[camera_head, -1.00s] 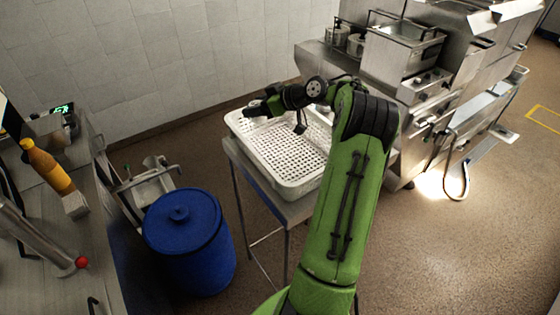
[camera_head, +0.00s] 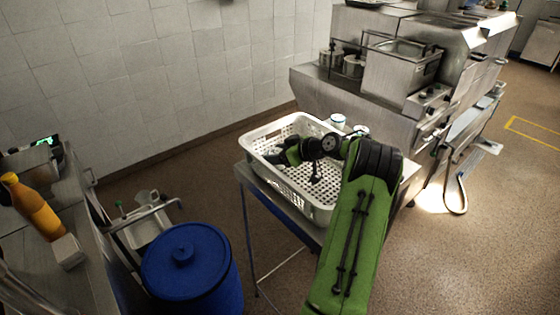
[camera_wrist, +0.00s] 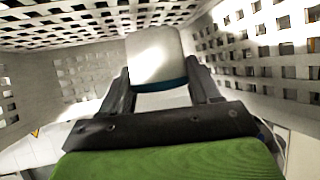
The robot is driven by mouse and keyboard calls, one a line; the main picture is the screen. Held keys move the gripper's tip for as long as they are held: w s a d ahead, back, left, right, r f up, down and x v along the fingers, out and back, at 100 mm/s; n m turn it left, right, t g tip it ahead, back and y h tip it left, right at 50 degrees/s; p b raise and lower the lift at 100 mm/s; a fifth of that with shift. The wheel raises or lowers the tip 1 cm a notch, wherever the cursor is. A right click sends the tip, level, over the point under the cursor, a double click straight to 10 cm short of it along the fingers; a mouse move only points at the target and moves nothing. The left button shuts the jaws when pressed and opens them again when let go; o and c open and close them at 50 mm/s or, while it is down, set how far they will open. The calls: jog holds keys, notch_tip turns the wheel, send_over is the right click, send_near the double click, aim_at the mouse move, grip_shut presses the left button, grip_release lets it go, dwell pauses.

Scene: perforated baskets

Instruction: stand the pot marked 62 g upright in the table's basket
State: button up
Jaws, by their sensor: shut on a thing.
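The white perforated basket (camera_head: 262,140) stands on a small metal table (camera_head: 262,192). My gripper (camera_head: 284,154) is down inside the basket, near its left end. In the wrist view my gripper (camera_wrist: 158,74) is shut on a pale pot (camera_wrist: 154,48) with a teal band at its near edge. Basket walls with square holes (camera_wrist: 245,40) surround it in that view. No mark can be read on the pot, and I cannot tell whether it touches the basket floor. In the head view the pot is hidden by the gripper.
Two small white pots with dark bands, one here (camera_head: 337,121), show just beyond the basket's far right side. A blue barrel (camera_head: 190,265) stands left of the table. A steel fryer unit (camera_head: 400,75) is behind right.

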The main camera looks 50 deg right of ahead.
jog(key=shift+f, duration=0.7)
jog(key=shift+f, duration=0.15)
jog(key=o, duration=1.1)
jog(key=shift+s+d+r, duration=0.1)
jog(key=shift+s+r, duration=0.1)
jog(key=shift+r, duration=0.15)
jog(key=v, duration=1.1)
jog(key=shift+s+r, duration=0.1)
jog(key=shift+s, duration=0.2)
